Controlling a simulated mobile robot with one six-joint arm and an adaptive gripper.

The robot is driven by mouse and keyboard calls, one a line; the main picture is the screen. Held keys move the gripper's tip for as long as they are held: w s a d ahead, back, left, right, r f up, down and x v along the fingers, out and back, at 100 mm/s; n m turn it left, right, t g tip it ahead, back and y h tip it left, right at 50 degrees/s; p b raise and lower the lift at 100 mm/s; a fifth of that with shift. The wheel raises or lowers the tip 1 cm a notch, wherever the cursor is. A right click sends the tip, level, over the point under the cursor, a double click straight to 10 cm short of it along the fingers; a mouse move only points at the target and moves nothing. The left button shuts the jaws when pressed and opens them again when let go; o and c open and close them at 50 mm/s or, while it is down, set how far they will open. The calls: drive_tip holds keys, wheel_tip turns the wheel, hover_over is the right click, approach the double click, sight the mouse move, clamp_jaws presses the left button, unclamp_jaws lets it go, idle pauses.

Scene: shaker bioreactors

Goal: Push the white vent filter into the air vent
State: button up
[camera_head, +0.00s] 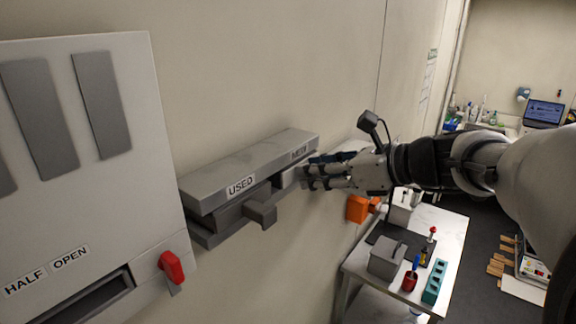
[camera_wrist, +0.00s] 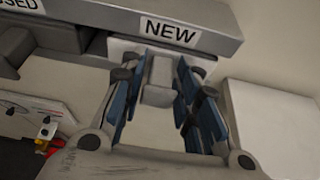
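A pale filter with a block-shaped handle (camera_wrist: 159,76) sits in the wall rack under the NEW label. It also shows in the head view (camera_head: 289,179), partly hidden by my fingers. My gripper (camera_wrist: 163,84) is at the NEW slot with its blue-padded fingers on either side of the handle. The fingers look spread, with narrow gaps beside the handle; firm contact is not visible. No opening clearly recognisable as the air vent shows, though a white panel (camera_head: 122,190) at the left has a dark slot below a HALF OPEN label.
The grey wall rack (camera_head: 245,165) also holds a darker grey filter (camera_head: 262,213) under the USED label. A red lever (camera_head: 172,266) sticks out from the white panel. Below right is a table (camera_head: 447,240) with grey boxes, a red cup and a teal rack.

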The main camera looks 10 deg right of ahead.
clamp_jaws()
drive_tip(key=shift+s+d, duration=0.1)
drive_tip(key=shift+s+d, duration=0.4)
drive_tip(key=shift+s+d, duration=0.2)
idle(0.3)
drive_tip(key=shift+s+d, duration=0.35)
drive_tip(key=shift+s+d+p, duration=0.1)
drive_tip(key=shift+p, duration=0.2)
drive_tip(key=shift+s+d, duration=0.4)
drive_tip(key=shift+s+d, duration=0.1)
